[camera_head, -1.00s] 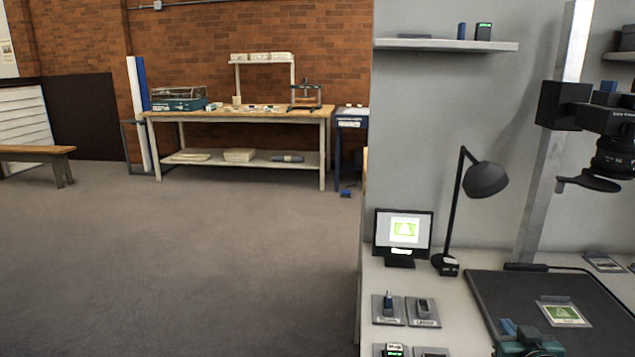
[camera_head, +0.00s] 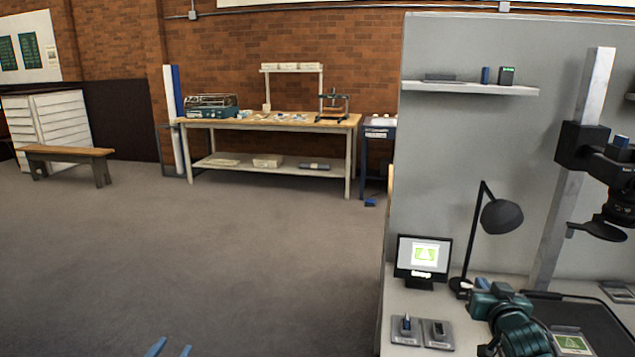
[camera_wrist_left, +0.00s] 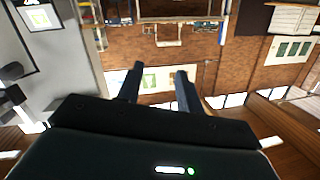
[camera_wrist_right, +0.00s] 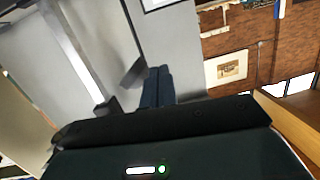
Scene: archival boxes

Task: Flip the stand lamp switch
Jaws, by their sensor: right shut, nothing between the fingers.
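The black stand lamp (camera_head: 502,216) stands on the desk at the right in the head view, with its round shade tilted over a bent arm. Its small base (camera_head: 461,285) carries a pale spot that may be the switch. My right gripper (camera_wrist_right: 158,75) is shut and empty in the right wrist view. In the head view my teal right wrist reaches in just right of the lamp base; I cannot tell whether the fingers touch it. My left gripper (camera_head: 171,350) is open and empty at the bottom edge, and its parted fingers also show in the left wrist view (camera_wrist_left: 158,88).
A small monitor (camera_head: 423,260) stands left of the lamp. Two grey switch plates (camera_head: 407,330) lie in front of it. A dark mat (camera_head: 590,318) and a camera column (camera_head: 572,190) are at right. A shelf (camera_head: 470,88) hangs above. Open floor lies left.

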